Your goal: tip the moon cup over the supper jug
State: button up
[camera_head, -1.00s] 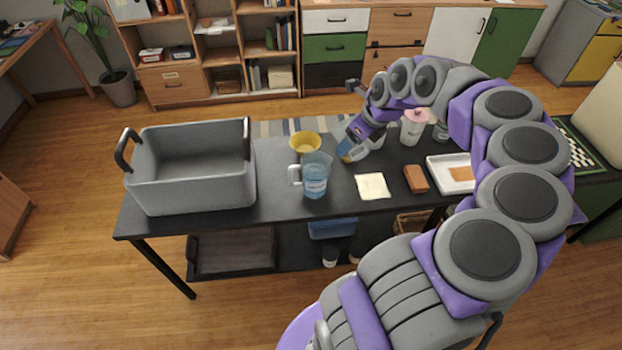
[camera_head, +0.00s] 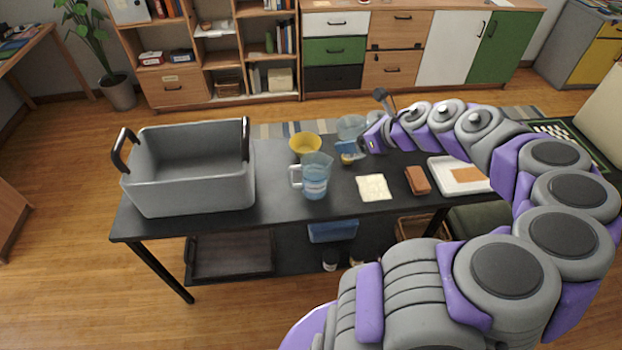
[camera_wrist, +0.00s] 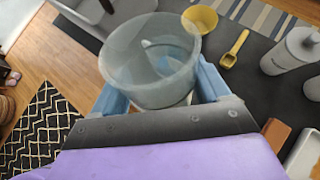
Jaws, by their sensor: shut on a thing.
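The moon cup, a clear pale cup (camera_head: 351,127), is between the blue fingers of my gripper (camera_head: 350,150), above the table's back half. In the wrist view the cup (camera_wrist: 128,82) fills the space between the fingers (camera_wrist: 163,95), its open mouth showing. My gripper is shut on it. The supper jug, a clear blue-tinted jug with a handle (camera_head: 315,178), stands upright on the table, left of and nearer than the cup. In the wrist view, blue shows through the cup wall; I cannot tell whether it is the jug or contents.
A yellow bowl (camera_head: 305,144) stands behind the jug. A big grey bin (camera_head: 190,190) fills the table's left end. A cream pad (camera_head: 374,188), a brown block (camera_head: 417,180) and a white tray (camera_head: 445,183) lie to the right. White bottles (camera_wrist: 290,52) and a yellow scoop (camera_wrist: 235,50) show in the wrist view.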

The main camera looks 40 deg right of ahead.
aim_at(363, 125)
jog(key=shift+r, duration=2.05)
jog(key=w+a+f, duration=0.1)
jog(key=w, duration=0.1)
jog(key=w+a+f, duration=0.1)
jog(key=w+a, duration=0.1)
jog(key=w+a+f, duration=0.1)
jog(key=w+a, duration=0.1)
jog(key=w, duration=0.1)
jog(key=shift+a+f, duration=0.1)
jog(key=shift+f, duration=0.3)
jog(key=w+a+f, duration=0.3)
jog(key=w+a, duration=0.4)
jog(key=a, duration=0.2)
jog(key=shift+w+n+y, duration=0.3)
jog(key=shift+w+n, duration=0.05)
jog(key=shift+n, duration=0.05)
jog(key=w+a+f+n+y, duration=0.1)
jog(key=w+a, duration=0.1)
jog(key=a, duration=0.8)
jog(key=w+a+f+n+g+y, duration=0.1)
jog(key=w+a+f, duration=0.1)
jog(key=a, duration=0.7)
jog(key=shift+w+a, duration=0.35)
jog(key=shift+w, duration=0.2)
